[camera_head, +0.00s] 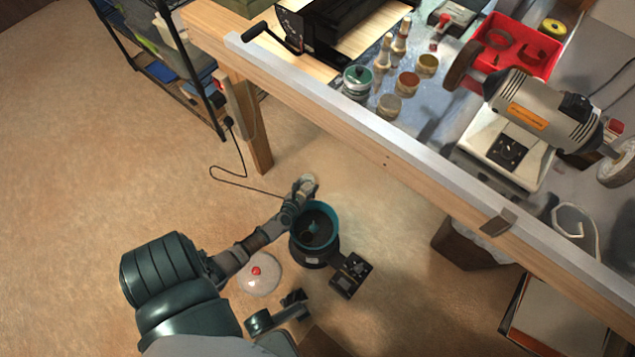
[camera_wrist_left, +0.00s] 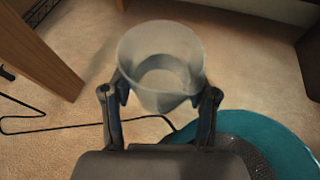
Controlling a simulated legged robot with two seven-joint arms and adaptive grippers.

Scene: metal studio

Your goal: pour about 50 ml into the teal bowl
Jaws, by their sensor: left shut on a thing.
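My left gripper (camera_head: 296,192) is shut on a translucent cup (camera_head: 308,183), just beyond the far-left rim of the teal bowl (camera_head: 333,216). In the left wrist view the cup (camera_wrist_left: 160,55) sits between the two fingers of my left gripper (camera_wrist_left: 160,97), its wide mouth partly facing the camera. I cannot tell how much liquid is in it. The teal bowl (camera_wrist_left: 262,125) is at the lower right there, partly cut off by the frame, with a dark, speckled inside. The cup is beside the bowl in that view, not over its middle.
A black boxed unit (camera_head: 351,275) stands beside the bowl. A pale round thing with a red top (camera_head: 260,273) is to its left. The workbench edge (camera_head: 385,163) runs above, with a grinder (camera_head: 530,115) and jars on top.

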